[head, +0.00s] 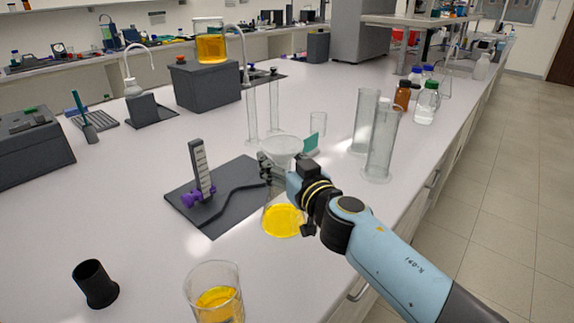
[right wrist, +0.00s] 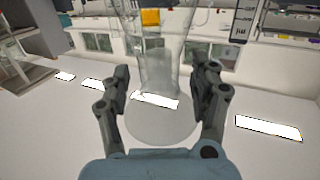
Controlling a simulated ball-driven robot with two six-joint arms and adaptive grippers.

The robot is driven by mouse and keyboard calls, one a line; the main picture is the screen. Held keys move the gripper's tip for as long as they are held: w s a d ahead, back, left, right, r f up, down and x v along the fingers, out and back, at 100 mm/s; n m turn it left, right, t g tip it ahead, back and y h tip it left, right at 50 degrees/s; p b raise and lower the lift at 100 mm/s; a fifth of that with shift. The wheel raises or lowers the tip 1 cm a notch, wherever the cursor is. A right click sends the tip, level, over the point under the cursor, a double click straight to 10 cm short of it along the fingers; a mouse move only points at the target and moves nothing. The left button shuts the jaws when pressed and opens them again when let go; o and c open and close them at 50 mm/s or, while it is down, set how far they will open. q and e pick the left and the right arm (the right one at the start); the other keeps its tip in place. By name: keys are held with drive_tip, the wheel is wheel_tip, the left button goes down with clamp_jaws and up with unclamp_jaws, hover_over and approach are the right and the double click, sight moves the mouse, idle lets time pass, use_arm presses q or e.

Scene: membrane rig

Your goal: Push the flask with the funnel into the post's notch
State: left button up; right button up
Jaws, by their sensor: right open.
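The flask (head: 284,220) holds yellow liquid and stands upright on the white bench at the right edge of a dark plate. The pale, clear funnel (head: 283,146) sits in its top. The grey post (head: 201,168) with a printed scale and purple knobs stands on the plate, left of the flask and apart from it. I cannot make out its notch. My right gripper (head: 274,170) is at the flask's upper part, just below the funnel, and partly hides it. In the right wrist view the open fingers (right wrist: 164,92) stand either side of clear glass. My left gripper is out of view.
A dark hose lies across the dark plate (head: 225,213). A beaker of yellow liquid (head: 214,295) and a black cup (head: 95,283) stand at the front. Tall glass cylinders (head: 382,145) stand to the right, beyond my arm. The bench between cup and plate is clear.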

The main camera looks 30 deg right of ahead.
clamp_jaws()
idle(0.4)
drive_tip(key=shift+w, duration=0.1)
drive_tip(key=shift+w+a+b, duration=0.2)
drive_tip(key=shift+w+a, duration=0.15)
drive_tip(key=shift+w, duration=0.55)
drive_tip(key=shift+w+a+b, duration=0.15)
drive_tip(key=shift+w+a, duration=0.25)
drive_tip(key=shift+w, duration=0.5)
drive_tip(key=shift+w+a+b, duration=0.2)
drive_tip(key=shift+w+a, duration=0.15)
drive_tip(key=shift+w, duration=0.55)
drive_tip(key=w+a+b, duration=0.1)
drive_tip(key=w+b, duration=0.1)
drive_tip(key=w, duration=0.3)
drive_tip(key=shift+w+a, duration=0.35)
drive_tip(key=shift+w, duration=0.05)
